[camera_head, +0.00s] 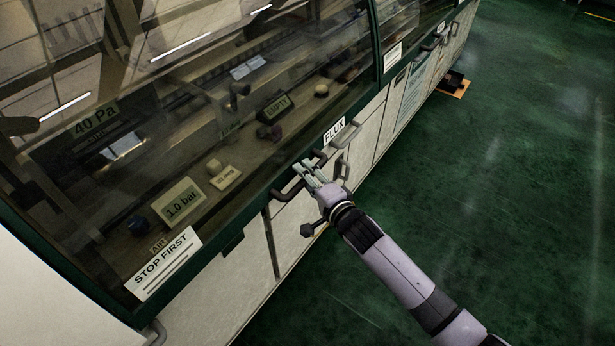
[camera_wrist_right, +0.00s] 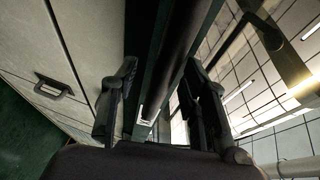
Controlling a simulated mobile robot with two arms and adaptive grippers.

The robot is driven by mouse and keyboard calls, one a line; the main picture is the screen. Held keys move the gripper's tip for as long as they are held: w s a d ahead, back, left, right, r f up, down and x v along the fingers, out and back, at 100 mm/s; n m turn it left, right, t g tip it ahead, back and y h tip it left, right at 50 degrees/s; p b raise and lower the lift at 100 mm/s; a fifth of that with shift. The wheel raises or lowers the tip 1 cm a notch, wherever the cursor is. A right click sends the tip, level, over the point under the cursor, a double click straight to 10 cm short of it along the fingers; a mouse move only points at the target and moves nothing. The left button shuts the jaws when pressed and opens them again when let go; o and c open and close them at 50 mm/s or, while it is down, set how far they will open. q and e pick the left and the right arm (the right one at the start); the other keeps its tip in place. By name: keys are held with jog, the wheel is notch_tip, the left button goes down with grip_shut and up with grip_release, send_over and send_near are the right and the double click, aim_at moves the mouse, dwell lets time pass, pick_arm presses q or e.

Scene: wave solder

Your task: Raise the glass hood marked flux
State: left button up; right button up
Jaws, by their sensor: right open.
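The glass hood (camera_head: 310,72) has a dark green frame and is down over the machine. A white FLUX label (camera_head: 334,130) is on its lower frame. A dark bar handle (camera_head: 283,196) sits on the frame just below the label. My right gripper (camera_head: 306,168) is at this handle, with its fingers open and covering part of it. In the right wrist view, the open fingers of the right gripper (camera_wrist_right: 160,85) stand on either side of a dark bar (camera_wrist_right: 184,40), which looks like the handle. I cannot tell whether they touch it. My left gripper is out of view.
Pale cabinet doors with handles (camera_head: 342,163) lie below the hood. A STOP FIRST sign (camera_head: 162,264) is on the near frame. Gauges and small parts show behind the glass. A second hood section (camera_head: 398,22) continues farther back. The green floor (camera_head: 470,180) at right is open.

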jog(key=shift+c, duration=0.3)
grip_shut()
dwell(0.6)
